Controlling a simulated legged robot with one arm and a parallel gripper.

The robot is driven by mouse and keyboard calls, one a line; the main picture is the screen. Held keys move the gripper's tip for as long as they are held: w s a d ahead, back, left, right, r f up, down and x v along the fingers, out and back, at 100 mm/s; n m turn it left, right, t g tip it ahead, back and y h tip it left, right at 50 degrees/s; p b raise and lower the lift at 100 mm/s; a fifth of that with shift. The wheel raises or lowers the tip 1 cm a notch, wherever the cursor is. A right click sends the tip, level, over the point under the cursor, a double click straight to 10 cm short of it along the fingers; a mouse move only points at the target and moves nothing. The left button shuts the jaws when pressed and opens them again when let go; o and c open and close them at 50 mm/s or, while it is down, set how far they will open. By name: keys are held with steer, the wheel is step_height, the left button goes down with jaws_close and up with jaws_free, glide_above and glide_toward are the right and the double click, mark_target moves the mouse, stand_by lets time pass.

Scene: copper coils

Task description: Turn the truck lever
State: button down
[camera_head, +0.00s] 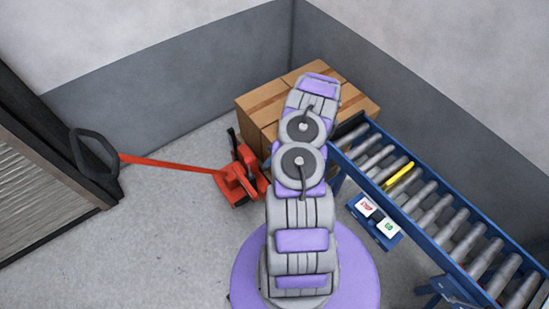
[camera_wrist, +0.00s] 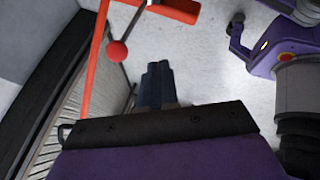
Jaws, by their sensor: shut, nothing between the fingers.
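In the head view a red pallet truck (camera_head: 238,182) stands left of my arm. Its long red handle bar (camera_head: 170,164) runs left to a black loop grip (camera_head: 90,150). In the wrist view a thin dark lever with a round red knob (camera_wrist: 117,50) shows beside the red bar (camera_wrist: 95,70). My gripper (camera_wrist: 157,68) is in the wrist view, its dark fingers together and empty. In the picture its tips lie just right of and below the knob, with a gap and no visible contact. In the head view the gripper is hidden behind my arm.
Cardboard boxes (camera_head: 262,105) stand behind the truck against the wall corner. A blue roller conveyor (camera_head: 440,205) with one yellow roller runs along the right; a blue panel (camera_head: 374,222) with red and green buttons is on its near side. A slatted shutter (camera_head: 40,190) is at left.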

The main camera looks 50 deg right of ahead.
steer(key=w, duration=0.1)
steer(key=w+a+f+b, duration=0.1)
steer(key=w, duration=0.1)
steer(key=w+a+f, duration=0.1)
steer(key=shift+w+f, duration=0.15)
steer(key=shift+w, duration=0.25)
steer(key=shift+d+p, duration=0.25)
steer(key=shift+p, duration=0.15)
